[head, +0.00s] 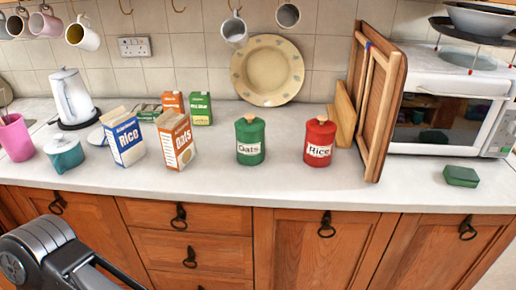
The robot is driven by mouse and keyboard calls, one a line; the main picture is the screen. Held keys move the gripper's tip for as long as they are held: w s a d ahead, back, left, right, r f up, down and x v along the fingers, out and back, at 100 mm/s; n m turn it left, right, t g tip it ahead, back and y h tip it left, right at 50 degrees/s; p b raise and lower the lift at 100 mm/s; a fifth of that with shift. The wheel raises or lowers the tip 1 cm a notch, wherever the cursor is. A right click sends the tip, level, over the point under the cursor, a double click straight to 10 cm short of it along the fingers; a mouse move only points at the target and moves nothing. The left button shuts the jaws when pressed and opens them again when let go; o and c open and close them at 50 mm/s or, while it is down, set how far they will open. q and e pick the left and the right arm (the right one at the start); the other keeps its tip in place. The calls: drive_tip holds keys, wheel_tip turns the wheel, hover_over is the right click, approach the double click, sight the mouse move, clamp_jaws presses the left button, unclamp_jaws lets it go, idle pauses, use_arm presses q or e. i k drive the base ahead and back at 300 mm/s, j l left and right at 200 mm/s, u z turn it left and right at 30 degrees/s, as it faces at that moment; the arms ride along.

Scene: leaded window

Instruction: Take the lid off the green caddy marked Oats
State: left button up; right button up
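The green caddy marked Oats (250,148) stands upright on the worktop, a little left of the middle of the head view. Its green lid (250,124) with a tan knob (249,117) is seated on top. A red caddy marked Rice (320,146) stands apart to its right, also with its lid on. Part of my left arm shows at the bottom left, below the worktop edge and well away from the caddies. Neither of my grippers can be made out.
Cartons marked Oats (175,143) and Rice (123,139) stand left of the green caddy. A plate (267,71) leans behind it. Wooden boards (381,110) and a microwave (445,105) are at right. Mugs hang above. The worktop before the caddies is clear.

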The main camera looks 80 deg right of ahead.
sight(249, 124)
drive_tip(key=k+z, duration=0.15)
drive_tip(key=z, duration=2.85)
